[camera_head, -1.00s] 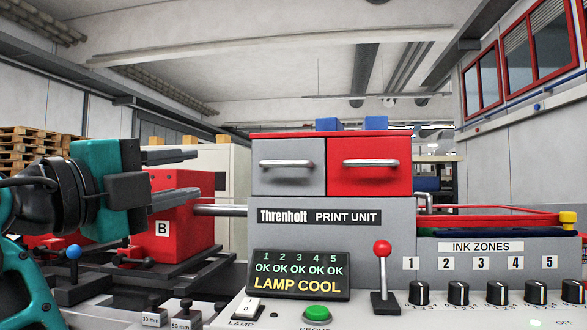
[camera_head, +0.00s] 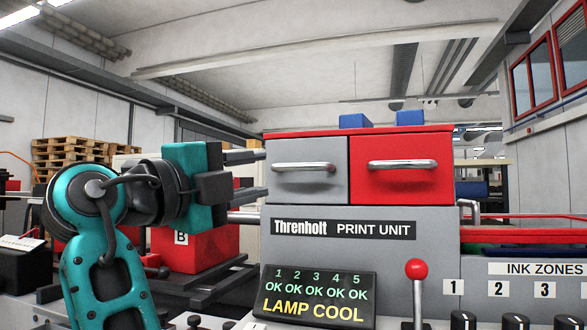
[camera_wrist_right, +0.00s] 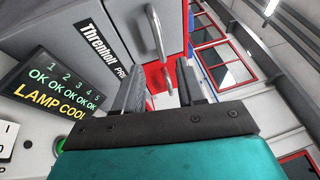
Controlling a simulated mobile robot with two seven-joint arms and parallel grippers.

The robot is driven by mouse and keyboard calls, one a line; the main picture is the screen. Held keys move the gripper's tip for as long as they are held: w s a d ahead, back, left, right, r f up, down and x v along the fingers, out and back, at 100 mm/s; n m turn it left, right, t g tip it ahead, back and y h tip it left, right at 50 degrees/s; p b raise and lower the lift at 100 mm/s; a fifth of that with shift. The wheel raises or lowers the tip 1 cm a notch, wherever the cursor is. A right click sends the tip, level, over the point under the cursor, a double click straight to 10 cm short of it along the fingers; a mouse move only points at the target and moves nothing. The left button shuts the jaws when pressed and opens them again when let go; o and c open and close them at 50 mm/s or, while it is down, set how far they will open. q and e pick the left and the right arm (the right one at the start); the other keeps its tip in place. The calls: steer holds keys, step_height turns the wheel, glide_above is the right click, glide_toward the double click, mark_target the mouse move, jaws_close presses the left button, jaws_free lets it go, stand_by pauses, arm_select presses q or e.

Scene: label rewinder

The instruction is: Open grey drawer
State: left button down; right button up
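The grey drawer (camera_head: 306,188) is the left one of two at the top of the print unit, and it looks shut. Its bar handle (camera_head: 303,167) runs across its front; the handle also shows in the right wrist view (camera_wrist_right: 156,36), ahead of the fingers. My right gripper (camera_head: 264,173) is just left of the grey drawer, at about handle height, with its fingers pointing right. The fingers are apart with nothing between them, also in the right wrist view (camera_wrist_right: 163,72). They look clear of the handle. My left gripper is not in view.
The red drawer (camera_head: 402,187) is right beside the grey one and shut. Below are the display (camera_head: 314,294) and a red-knobbed lever (camera_head: 416,269). A red block marked B (camera_head: 200,252) stands behind my arm. Blue blocks (camera_head: 410,118) sit on the unit's top.

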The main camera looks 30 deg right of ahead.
mark_target(296, 168)
steer(key=x, duration=0.9)
steer(key=shift+d+f, duration=0.1)
steer(key=shift+d, duration=0.1)
steer(key=shift+c, duration=0.4)
jaws_close()
